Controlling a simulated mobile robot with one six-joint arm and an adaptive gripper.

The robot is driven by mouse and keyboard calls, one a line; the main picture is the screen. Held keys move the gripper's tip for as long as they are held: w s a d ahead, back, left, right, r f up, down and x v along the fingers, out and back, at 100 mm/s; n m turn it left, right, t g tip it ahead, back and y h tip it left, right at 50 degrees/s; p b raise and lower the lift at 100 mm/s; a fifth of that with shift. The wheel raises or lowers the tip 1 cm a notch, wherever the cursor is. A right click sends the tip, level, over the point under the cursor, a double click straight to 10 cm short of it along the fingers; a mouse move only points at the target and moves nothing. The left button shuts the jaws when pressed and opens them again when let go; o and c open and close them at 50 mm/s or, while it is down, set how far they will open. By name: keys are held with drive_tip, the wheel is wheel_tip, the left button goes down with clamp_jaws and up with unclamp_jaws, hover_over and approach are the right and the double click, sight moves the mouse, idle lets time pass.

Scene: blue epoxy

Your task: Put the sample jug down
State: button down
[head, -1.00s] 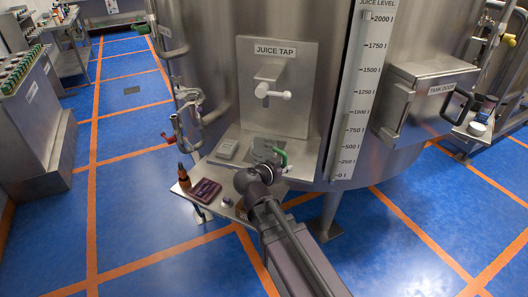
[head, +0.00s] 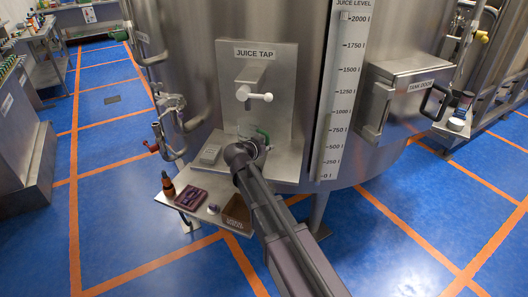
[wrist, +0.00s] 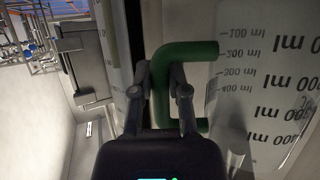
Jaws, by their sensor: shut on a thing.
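In the head view the green handle (head: 264,136) shows just beyond my gripper (head: 253,148), below the juice tap (head: 255,92). The jug's body there is mostly hidden or too clear to make out. I cannot tell whether its base touches the steel ledge.

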drive_tip(key=shift+w, duration=0.4)
drive_tip(key=shift+w, duration=0.25)
drive_tip(key=shift+w+f+b, duration=0.4)
drive_tip(key=shift+f+b, duration=0.1)
drive_tip(key=shift+f, duration=0.05)
drive_tip(key=shift+f+b, duration=1.3)
drive_tip(key=shift+b, duration=0.05)
drive_tip(key=shift+f, duration=0.15)
drive_tip(key=c, duration=0.6)
unclamp_jaws()
drive_tip(key=shift+c, duration=0.2)
